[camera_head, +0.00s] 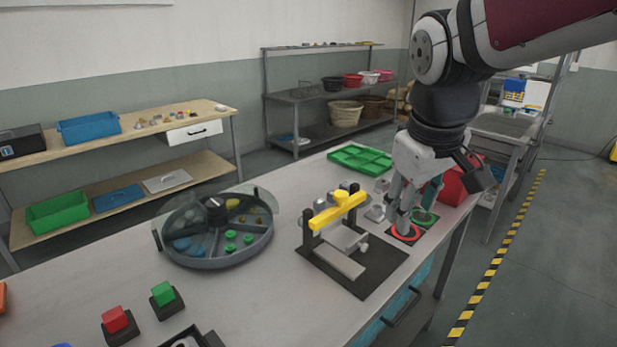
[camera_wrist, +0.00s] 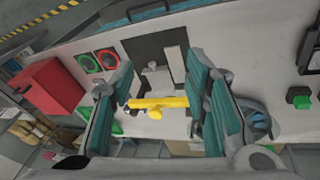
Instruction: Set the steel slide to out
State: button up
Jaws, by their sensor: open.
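The steel slide (camera_head: 343,262) is a flat light-grey strip on a black base plate (camera_head: 372,283) near the table's front edge. It extends from beneath a small frame with a yellow top bar (camera_head: 337,212). The wrist view also shows the slide (camera_wrist: 176,63), with the yellow bar (camera_wrist: 158,102) between the fingers in the picture. My gripper (camera_head: 405,208) is open and empty, right of the frame and above the red and green ring area. Its two teal-padded fingers are apart in the wrist view (camera_wrist: 165,92). I cannot tell its exact height above the table.
A round divided tray with a clear cover (camera_head: 216,262) stands left of the slide fixture. Red (camera_head: 115,320) and green (camera_head: 163,294) block buttons are at the front left. A green tray (camera_head: 360,157) and a red bin (camera_head: 452,188) are behind. Bare table lies between tray and fixture.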

jog(key=w+f+n+g, duration=0.1)
jog(key=w+f+n, duration=0.25)
jog(key=w, duration=0.65)
jog(key=n+g, duration=0.1)
jog(key=n, duration=0.1)
send_near(365, 245)
jog(key=f, duration=0.3)
jog(key=w+f, duration=0.1)
jog(key=f, duration=0.2)
jog(key=d+f, duration=0.1)
jog(key=f, duration=0.2)
jog(key=shift+w+f, duration=0.15)
jog(key=shift+f, duration=0.05)
grip_shut()
